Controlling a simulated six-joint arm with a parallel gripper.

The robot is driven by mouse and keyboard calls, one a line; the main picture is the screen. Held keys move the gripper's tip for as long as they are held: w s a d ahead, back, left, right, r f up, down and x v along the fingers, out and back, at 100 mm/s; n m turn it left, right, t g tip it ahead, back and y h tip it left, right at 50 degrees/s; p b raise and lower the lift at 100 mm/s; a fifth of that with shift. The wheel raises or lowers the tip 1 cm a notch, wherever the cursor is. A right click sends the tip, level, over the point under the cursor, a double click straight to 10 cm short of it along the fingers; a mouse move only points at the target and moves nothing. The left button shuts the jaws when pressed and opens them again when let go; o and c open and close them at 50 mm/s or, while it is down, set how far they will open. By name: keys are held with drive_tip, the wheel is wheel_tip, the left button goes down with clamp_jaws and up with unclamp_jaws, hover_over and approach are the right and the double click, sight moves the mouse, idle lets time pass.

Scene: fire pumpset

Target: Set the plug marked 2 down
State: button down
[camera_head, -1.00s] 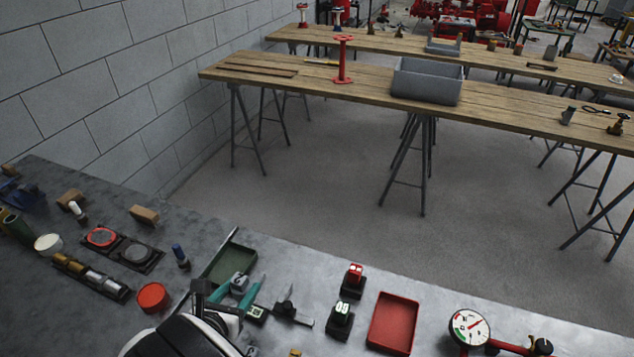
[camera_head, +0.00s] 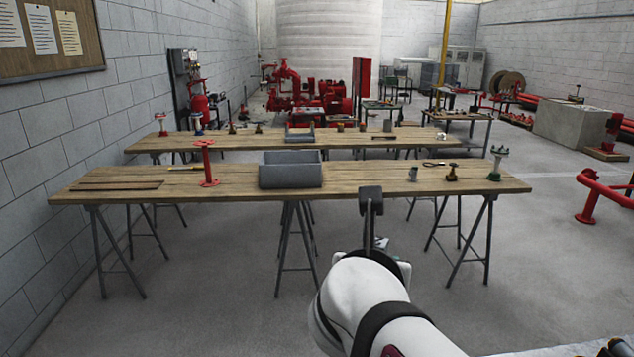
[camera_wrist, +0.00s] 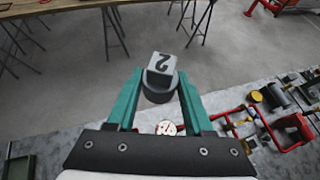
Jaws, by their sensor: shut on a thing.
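The plug marked 2 (camera_wrist: 160,72) is a light grey block with a black 2 on its face and a dark round base. My gripper (camera_wrist: 158,88) has teal fingers, shut on the plug's dark base from both sides. The plug is held up in the air, with floor and bench behind it in the wrist view.
In the wrist view a grey bench (camera_wrist: 225,100) lies below, with red pipework (camera_wrist: 250,125) at right and a round dial (camera_wrist: 166,128) behind the gripper. In the head view a wooden table (camera_head: 110,190) carries a grey bin (camera_head: 290,172) and a red stand (camera_head: 207,165).

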drive_tip(key=s+d+f+m+g+h, duration=0.4)
drive_tip(key=s+d+f+m+g, duration=0.15)
drive_tip(key=d+f+m, duration=0.35)
drive_tip(key=s+d+f+m+g+h, duration=0.45)
drive_tip(key=d+f+m+g, duration=0.2)
drive_tip(key=d, duration=0.55)
drive_tip(key=s+f+n+t+y, duration=0.45)
drive_tip(key=s+n, duration=0.25)
drive_tip(key=s, duration=0.3)
drive_tip(key=s+f+n+t+y, duration=0.4)
drive_tip(key=s+f+n+y, duration=0.15)
drive_tip(key=s+n, duration=0.35)
drive_tip(key=s+f+n+t+y, duration=0.4)
drive_tip(key=s+n+y, duration=0.15)
drive_tip(key=s, duration=0.45)
drive_tip(key=w+f, duration=0.2)
drive_tip(key=w, duration=0.1)
drive_tip(key=w+d+f, duration=0.1)
drive_tip(key=w+f, duration=0.1)
drive_tip(key=w, duration=0.2)
drive_tip(key=w+f, duration=0.2)
drive_tip(key=w, duration=0.1)
drive_tip(key=shift+w+d+f, duration=0.3)
drive_tip(key=shift+d+f, duration=0.1)
drive_tip(key=shift+h, duration=0.3)
wheel_tip(320, 180, down, 4)
drive_tip(key=shift+w+f, duration=0.1)
drive_tip(key=shift+w, duration=0.05)
drive_tip(key=shift+d, duration=0.1)
